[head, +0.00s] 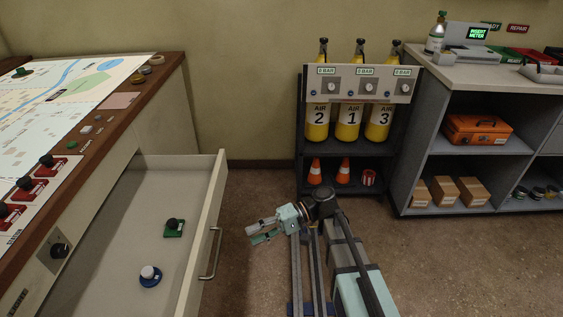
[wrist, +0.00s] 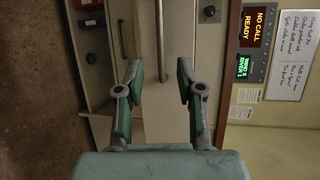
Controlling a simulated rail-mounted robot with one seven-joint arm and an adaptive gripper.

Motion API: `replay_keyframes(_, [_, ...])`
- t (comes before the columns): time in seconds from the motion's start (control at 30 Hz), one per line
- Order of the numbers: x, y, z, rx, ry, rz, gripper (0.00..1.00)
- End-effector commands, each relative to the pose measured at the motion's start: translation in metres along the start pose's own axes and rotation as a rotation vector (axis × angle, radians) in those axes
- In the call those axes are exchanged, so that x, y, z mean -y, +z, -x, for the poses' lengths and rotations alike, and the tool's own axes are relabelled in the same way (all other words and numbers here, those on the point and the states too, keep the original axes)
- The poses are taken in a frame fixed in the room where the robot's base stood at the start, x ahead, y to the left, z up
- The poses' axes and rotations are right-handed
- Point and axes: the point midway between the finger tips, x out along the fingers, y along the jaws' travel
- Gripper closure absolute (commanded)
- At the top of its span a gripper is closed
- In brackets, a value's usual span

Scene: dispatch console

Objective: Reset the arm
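My gripper (head: 256,235) is held in the air to the right of the open drawer's handle (head: 211,253), apart from it in the head view. In the wrist view my gripper (wrist: 160,72) shows two grey-green fingers spread wide, with nothing between them. Behind the fingers are a pale cabinet front and a long handle (wrist: 162,40). My arm is folded low over the floor in the head view.
The drawer (head: 115,225) stands open, holding a green-based piece with a black knob (head: 173,227) and a blue-based piece with a white knob (head: 150,275). A map console (head: 122,120) is above it. A rack of yellow air bottles (head: 348,122) and a shelf counter (head: 480,75) stand behind.

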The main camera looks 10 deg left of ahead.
Motion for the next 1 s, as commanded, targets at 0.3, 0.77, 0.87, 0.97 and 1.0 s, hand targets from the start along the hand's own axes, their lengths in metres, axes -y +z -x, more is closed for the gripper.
replay_keyframes(0.3, [-0.091,0.015,0.002,-0.067,0.311,-0.162,0.63])
replay_keyframes(0.77, [-0.332,0.179,0.047,-0.031,0.874,-0.568,0.63])
replay_keyframes(0.87, [-0.364,0.223,0.054,0.008,0.958,-0.633,0.63])
replay_keyframes(0.97, [-0.389,0.269,0.058,0.055,1.025,-0.692,0.63])
replay_keyframes(1.0, [-0.398,0.286,0.058,0.076,1.046,-0.713,0.63])
